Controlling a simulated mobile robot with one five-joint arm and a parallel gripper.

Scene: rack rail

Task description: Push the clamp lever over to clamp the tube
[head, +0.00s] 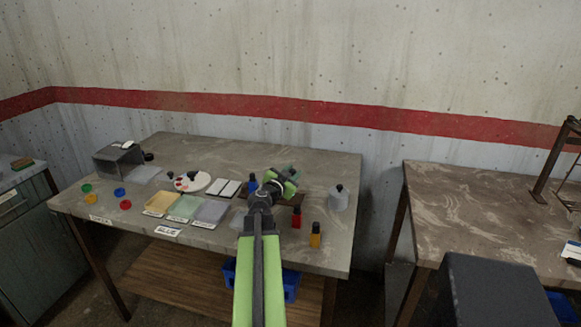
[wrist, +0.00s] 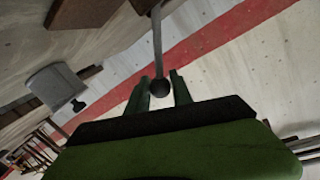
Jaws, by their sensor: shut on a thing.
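The clamp lever (wrist: 158,45) shows in the wrist view as a thin grey rod with a dark ball knob (wrist: 160,88) at its near end. My gripper (wrist: 160,88) has its two green fingers on either side of the knob and is shut on it. The rod runs up the picture towards a brown part at the top edge. In the head view my gripper (head: 288,178) is over the back right part of the table (head: 325,165), and my arm hides the lever there. I cannot make out the tube in either view.
A grey bottle with a dark cap (head: 339,199) stands right of my gripper. A red bottle (head: 296,219) and an orange bottle (head: 315,238) stand in front of it.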

